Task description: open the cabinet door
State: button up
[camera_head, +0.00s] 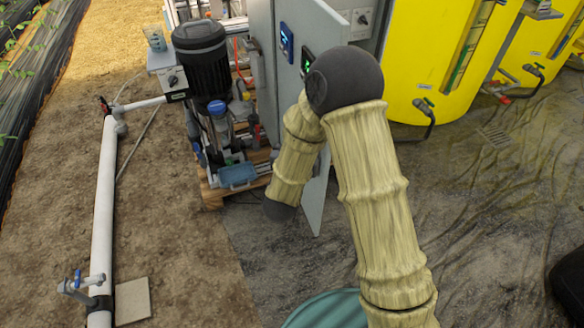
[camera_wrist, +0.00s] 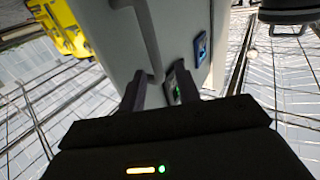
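The light grey cabinet door (camera_head: 318,25) is a tall panel at the upper middle of the head view, seen at a steep angle, its lower tip reaching near the floor. My arm covers much of it. In the head view my gripper is hidden behind my arm.
Blue (camera_head: 287,42) and green (camera_head: 307,60) displays sit beside the door. A black pump motor (camera_head: 201,62) and blue-grey fittings stand on a pallet to the left. Yellow tanks (camera_head: 425,60) stand right. A white pipe (camera_head: 104,200) runs along the left. Dark ground is open at lower right.

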jog(key=p+v, duration=0.3)
jog(key=v, duration=1)
jog(key=shift+p, duration=0.35)
jog(key=shift+w+d, duration=0.1)
jog(key=shift+w, duration=0.05)
jog(key=w+d+f+g+y, duration=0.1)
jog(key=w+d+g+y, duration=0.3)
jog(key=w+g, duration=0.2)
jog(key=s+d+r+n+g+p, duration=0.1)
jog(key=s+d+r+g, duration=0.2)
jog(key=s+d+g, duration=0.3)
jog(key=s+d+r+n+g, duration=0.1)
jog(key=s+d+r+g, duration=0.15)
jog(key=s+d, duration=0.5)
notch_tip(320, 180, up, 25)
jog(key=p, duration=2.6)
jog(key=shift+d+r, duration=0.2)
jog(key=shift+d, duration=0.05)
